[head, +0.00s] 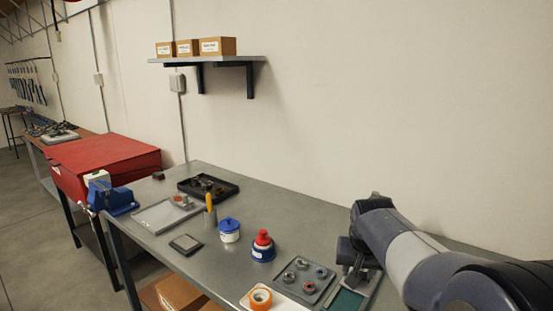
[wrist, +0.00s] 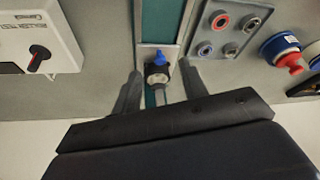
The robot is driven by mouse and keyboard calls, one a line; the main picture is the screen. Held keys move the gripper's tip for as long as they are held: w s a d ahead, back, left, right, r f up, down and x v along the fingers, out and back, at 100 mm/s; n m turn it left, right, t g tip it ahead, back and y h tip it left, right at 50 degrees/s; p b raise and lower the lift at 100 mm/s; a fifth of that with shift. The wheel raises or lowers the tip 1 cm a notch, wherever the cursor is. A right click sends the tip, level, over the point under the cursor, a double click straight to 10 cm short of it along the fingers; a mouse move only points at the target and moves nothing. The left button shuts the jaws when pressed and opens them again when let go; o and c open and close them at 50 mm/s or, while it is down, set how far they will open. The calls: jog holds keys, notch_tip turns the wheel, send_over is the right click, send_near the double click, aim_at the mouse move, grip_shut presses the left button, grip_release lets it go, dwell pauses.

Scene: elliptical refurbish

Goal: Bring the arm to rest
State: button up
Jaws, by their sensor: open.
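My gripper (wrist: 158,75) shows in the wrist view with its two dark fingers spread apart. Between and beyond the fingers is a small dark part with a blue knob (wrist: 158,58), on a narrow grey and green fixture (wrist: 149,30). I cannot tell how far the fingers are from it, but they do not close on it. In the head view my gripper (head: 352,262) hangs low over the right part of the grey workbench (head: 200,245), above a green-surfaced tray (head: 346,300). My forearm hides part of the bench there.
A grey tray with several rings (head: 304,280) lies left of my gripper. Near it are a blue bottle with a red cap (head: 263,247), a blue-lidded jar (head: 229,231) and orange tape (head: 260,298). A white box with a dial (wrist: 38,40) is on the other side. A shelf (head: 215,60) juts from the wall.

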jog(key=x, duration=0.6)
jog(key=shift+w+a, duration=0.1)
jog(key=shift+a, duration=0.1)
jog(key=shift+a, duration=0.1)
